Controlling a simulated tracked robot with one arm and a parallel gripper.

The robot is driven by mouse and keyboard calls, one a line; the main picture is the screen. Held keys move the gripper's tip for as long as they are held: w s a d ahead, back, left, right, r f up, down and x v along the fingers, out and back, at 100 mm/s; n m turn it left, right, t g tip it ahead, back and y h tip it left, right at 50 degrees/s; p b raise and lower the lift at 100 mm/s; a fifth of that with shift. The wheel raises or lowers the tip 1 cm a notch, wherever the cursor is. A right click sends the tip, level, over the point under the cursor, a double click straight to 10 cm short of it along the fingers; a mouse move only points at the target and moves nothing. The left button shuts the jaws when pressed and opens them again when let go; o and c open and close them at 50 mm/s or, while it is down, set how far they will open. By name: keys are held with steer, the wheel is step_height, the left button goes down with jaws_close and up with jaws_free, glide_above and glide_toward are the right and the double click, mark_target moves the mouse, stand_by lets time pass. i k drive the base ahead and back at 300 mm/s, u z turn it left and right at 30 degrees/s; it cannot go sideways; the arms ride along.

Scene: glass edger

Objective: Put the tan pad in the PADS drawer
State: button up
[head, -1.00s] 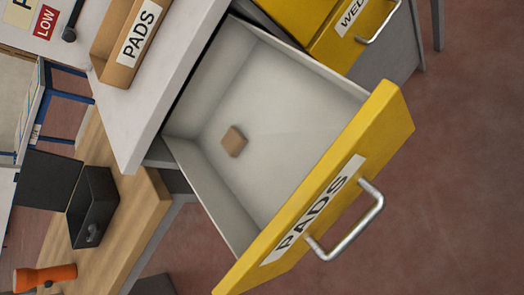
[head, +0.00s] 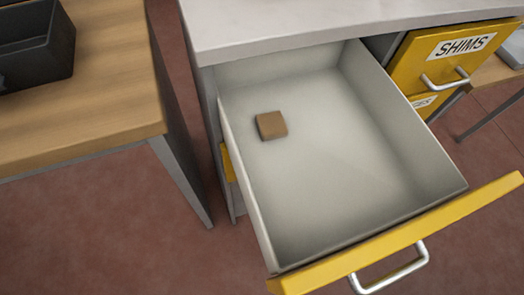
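The tan pad (head: 271,125) is a small brown block lying on the floor of the open drawer (head: 350,185), toward its back left. The drawer has pale grey inner walls, a yellow front and a metal handle (head: 391,270). The drawer's label is out of sight now; the earlier frame shows PADS on its front. The drawer is pulled well out from under the white top. The pad is apart from the drawer's side walls. My gripper is not in view.
A wooden table (head: 90,105) with a black bin (head: 35,45) stands on the left, with a gap before the drawer cabinet. A yellow SHIMS drawer (head: 445,55) is at the upper right. Reddish floor is clear in front.

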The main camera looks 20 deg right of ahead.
mark_target(303, 201)
steer(key=u, duration=0.1)
steer(key=i, duration=1)
steer(key=z, duration=0.1)
